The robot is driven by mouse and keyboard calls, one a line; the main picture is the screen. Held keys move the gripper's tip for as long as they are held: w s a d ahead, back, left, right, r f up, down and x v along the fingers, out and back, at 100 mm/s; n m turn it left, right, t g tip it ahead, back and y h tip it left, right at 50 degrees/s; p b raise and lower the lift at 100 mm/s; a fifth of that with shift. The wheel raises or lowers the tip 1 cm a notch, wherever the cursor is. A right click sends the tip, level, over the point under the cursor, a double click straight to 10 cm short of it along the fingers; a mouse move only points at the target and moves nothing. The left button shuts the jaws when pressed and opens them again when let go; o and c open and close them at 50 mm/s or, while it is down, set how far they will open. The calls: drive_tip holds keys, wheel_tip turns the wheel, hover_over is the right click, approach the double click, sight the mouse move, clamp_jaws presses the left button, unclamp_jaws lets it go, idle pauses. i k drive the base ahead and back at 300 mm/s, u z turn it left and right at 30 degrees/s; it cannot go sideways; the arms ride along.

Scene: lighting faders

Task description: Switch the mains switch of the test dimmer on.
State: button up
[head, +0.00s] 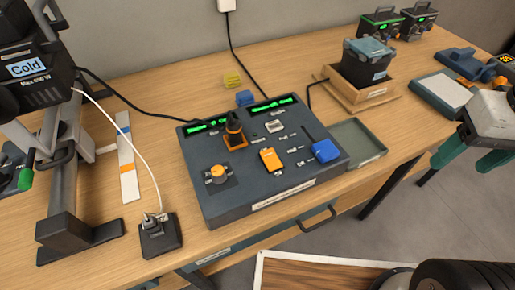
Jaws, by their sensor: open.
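A dark control console (240,195) with two lit green displays lies in the middle of the table; it may be the test dimmer, but its front label is too small to read. On its top are an orange round knob (217,174), an upright black-and-orange lever (234,132), a yellow-orange control (270,159) and a blue control (326,150). I cannot tell which is the mains switch or how it is set. My gripper (452,174) is open and empty at the right, with teal fingers, beyond the table's front edge and apart from the console.
A lamp marked "Cold" (28,68) stands at the left, near a small black plug box (160,237) with a white cable. A grey-green tray (357,146) adjoins the console's right. A dark box (368,62) sits in a wooden holder behind. A drawer handle (318,219) juts out in front.

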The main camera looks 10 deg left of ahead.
sight(271, 160)
drive_tip(key=z, duration=1.45)
drive_tip(key=k, duration=0.5)
drive_tip(key=u, duration=1.35)
